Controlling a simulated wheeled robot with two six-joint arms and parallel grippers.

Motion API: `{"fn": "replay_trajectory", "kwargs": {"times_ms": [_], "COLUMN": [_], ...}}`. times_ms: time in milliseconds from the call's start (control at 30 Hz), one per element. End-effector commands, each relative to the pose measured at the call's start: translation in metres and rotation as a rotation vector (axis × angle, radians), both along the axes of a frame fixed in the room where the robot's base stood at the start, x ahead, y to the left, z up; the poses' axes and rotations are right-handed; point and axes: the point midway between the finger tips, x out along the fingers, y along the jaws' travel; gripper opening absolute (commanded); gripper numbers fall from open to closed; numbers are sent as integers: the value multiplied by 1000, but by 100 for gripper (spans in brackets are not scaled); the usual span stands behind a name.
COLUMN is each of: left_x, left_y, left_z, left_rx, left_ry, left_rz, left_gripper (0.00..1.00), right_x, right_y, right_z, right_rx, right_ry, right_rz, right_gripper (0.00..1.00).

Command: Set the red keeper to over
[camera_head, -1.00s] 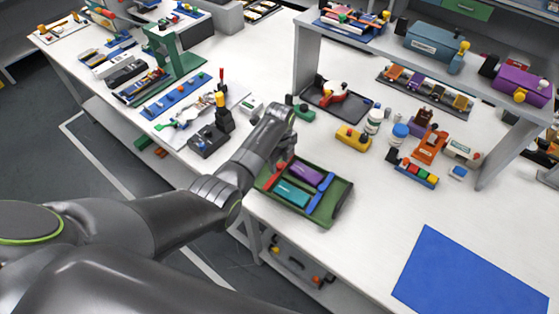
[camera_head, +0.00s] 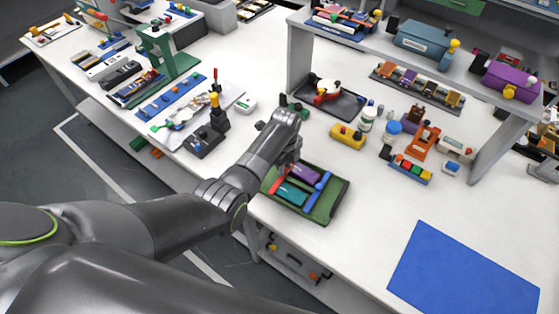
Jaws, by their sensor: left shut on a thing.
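A green tray (camera_head: 339,194) lies near the front edge of the white table. In it are a purple pouch cell (camera_head: 305,174) and a teal one (camera_head: 292,193). The red keeper (camera_head: 277,181) is at the tray's left side, close to the cells and partly hidden by my gripper. A blue keeper (camera_head: 319,187) is on the right side. My left gripper (camera_head: 283,172) is low at the tray's left side, shut on the red keeper; its fingertips are mostly hidden by my wrist. My right gripper is not in view.
A yellow block (camera_head: 347,136), a white jar (camera_head: 367,117) and a black tray (camera_head: 345,103) stand behind the green tray. A black device (camera_head: 207,139) stands to the left. A blue mat (camera_head: 465,275) lies at front right, with bare table around it.

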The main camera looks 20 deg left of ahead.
Motion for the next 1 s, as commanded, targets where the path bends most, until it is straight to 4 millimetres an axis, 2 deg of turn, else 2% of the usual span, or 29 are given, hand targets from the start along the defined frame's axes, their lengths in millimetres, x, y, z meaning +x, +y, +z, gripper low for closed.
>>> {"fn": "replay_trajectory", "kwargs": {"times_ms": [100,133,300,667,867,1000], "left_x": [1,1,1,1,1,2], "left_y": [0,0,0,1,1,0], "left_z": [0,0,0,5,30,56], "left_rx": [1,0,0,1,0,0], "left_ry": [-1,-2,-2,-4,-5,-7], "left_rz": [0,0,0,1,1,0], "left_gripper": [0,25,44,44,44,44], "right_x": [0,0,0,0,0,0], "right_y": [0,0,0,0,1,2], "right_z": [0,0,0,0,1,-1], "right_rx": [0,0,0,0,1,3], "right_ry": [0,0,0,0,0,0], "right_rz": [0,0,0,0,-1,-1], "right_gripper": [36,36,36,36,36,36]}}
